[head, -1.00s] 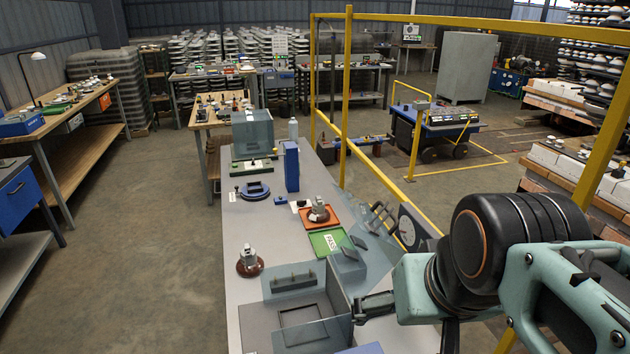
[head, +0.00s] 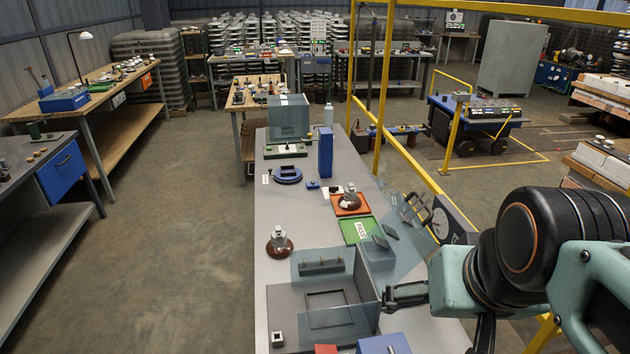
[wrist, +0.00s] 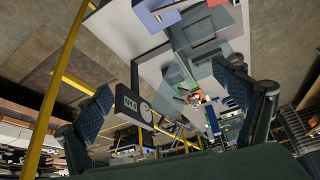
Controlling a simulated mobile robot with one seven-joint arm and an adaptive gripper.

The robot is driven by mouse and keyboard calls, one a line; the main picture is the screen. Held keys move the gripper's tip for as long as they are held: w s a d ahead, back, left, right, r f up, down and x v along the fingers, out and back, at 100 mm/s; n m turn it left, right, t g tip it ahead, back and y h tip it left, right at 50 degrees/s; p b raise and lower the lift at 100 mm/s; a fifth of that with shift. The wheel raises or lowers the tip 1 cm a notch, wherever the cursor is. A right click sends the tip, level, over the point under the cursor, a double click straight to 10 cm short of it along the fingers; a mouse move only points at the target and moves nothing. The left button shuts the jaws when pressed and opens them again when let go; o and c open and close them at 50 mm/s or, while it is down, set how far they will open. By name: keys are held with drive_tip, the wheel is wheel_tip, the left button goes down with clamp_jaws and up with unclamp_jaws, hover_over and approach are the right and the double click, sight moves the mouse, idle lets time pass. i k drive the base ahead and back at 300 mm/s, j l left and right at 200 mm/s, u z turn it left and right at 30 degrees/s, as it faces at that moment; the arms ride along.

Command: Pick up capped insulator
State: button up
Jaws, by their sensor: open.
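A second capped insulator (head: 350,195) stands on an orange tray (head: 363,209) further back, beside a green tray marked PASS (head: 352,232). My gripper (head: 388,296) is at the right side of the clear-walled fixture (head: 283,300), apart from both insulators. In the wrist view my gripper (wrist: 175,103) shows two widely spread fingers with nothing between them. The insulators are too small to tell apart in that view.
A blue upright block (head: 325,152), a dark blue ring fixture (head: 287,174) and a clear box (head: 289,117) stand at the back of the bench. A dial gauge (head: 440,222) and yellow rails (head: 412,165) border the right side. The bench's left strip is mostly clear.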

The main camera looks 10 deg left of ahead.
sight(280, 247)
drive_tip(key=k+j, duration=0.25)
drive_tip(key=j, duration=0.2)
drive_tip(key=k+j+z, duration=0.1)
drive_tip(key=j, duration=0.35)
drive_tip(key=k+j, duration=0.35)
drive_tip(key=j+z, duration=0.1)
drive_tip(key=j, duration=0.3)
drive_tip(key=k+j+z, duration=0.1)
drive_tip(key=j, duration=0.35)
drive_tip(key=j+z, duration=0.15)
drive_tip(key=j, duration=0.65)
drive_tip(key=i+j, duration=0.15)
drive_tip(key=j, duration=0.25)
drive_tip(key=i+j+z, duration=0.15)
drive_tip(key=j, duration=0.2)
drive_tip(key=i+j+z, duration=0.1)
drive_tip(key=i+j, duration=0.65)
drive_tip(key=j, duration=0.2)
drive_tip(key=i+j+z, duration=0.15)
drive_tip(key=i+j, duration=0.2)
drive_tip(key=j, duration=0.15)
